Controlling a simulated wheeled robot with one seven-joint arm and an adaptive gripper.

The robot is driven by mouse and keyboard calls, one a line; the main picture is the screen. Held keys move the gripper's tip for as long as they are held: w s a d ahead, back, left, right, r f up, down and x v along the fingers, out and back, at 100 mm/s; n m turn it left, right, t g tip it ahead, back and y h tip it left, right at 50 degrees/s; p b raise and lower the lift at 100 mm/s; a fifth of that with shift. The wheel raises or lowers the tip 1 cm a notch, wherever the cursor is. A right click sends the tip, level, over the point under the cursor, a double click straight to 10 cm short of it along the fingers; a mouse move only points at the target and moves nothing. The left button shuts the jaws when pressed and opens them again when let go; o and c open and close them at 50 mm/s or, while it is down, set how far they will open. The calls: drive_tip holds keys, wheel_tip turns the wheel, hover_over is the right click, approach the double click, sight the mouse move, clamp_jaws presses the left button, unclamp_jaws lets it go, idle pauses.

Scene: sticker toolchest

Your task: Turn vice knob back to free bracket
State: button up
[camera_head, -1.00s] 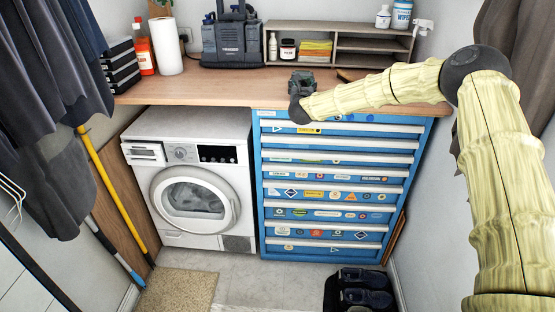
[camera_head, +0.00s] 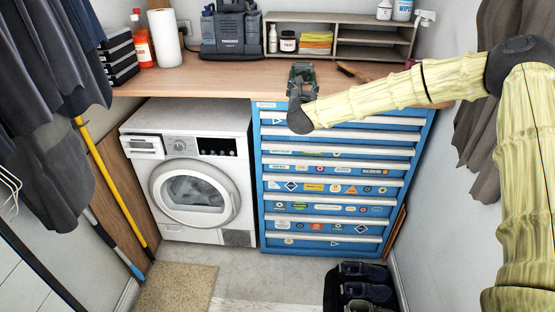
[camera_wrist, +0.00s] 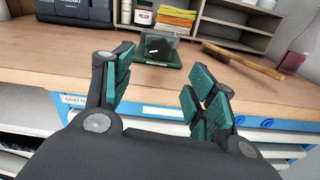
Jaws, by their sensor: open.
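A small dark green vice (camera_wrist: 172,58) stands on the wooden bench top, beyond my fingertips in the wrist view. A black part with a small white mark (camera_wrist: 160,46) shows at its middle; I cannot tell whether this is the knob or the bracket. My gripper (camera_wrist: 158,76) is open, with teal pads on both fingers and nothing between them. The vice lies beyond the gap and apart from the fingers. In the head view my gripper (camera_head: 302,92) is over the front edge of the bench, and it and the vice overlap.
A brush (camera_wrist: 245,62) lies right of the vice. A shelf unit (camera_head: 345,42) with bottles and cloths stands behind. The blue toolchest (camera_head: 335,200) is below the bench edge, beside the white washing machine (camera_head: 190,170). Bare bench (camera_head: 215,78) lies left of the vice.

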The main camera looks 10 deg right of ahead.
drive_tip(key=s+a+f+n+g+y, duration=0.1)
drive_tip(key=s+a+f+n, duration=0.2)
drive_tip(key=f, duration=0.3)
drive_tip(key=s+a+f+n+g+y+p, duration=0.1)
drive_tip(key=s+a+f+n+y, duration=0.1)
drive_tip(key=f, duration=0.5)
drive_tip(key=s+a+f+n+g+y, duration=0.1)
drive_tip(key=s+a+f+n, duration=0.3)
drive_tip(key=f+n, duration=0.3)
drive_tip(key=shift+s+a+y, duration=0.3)
drive_tip(key=shift+a+y, duration=0.1)
drive_tip(key=shift+a, duration=0.5)
drive_tip(key=shift+f, duration=0.1)
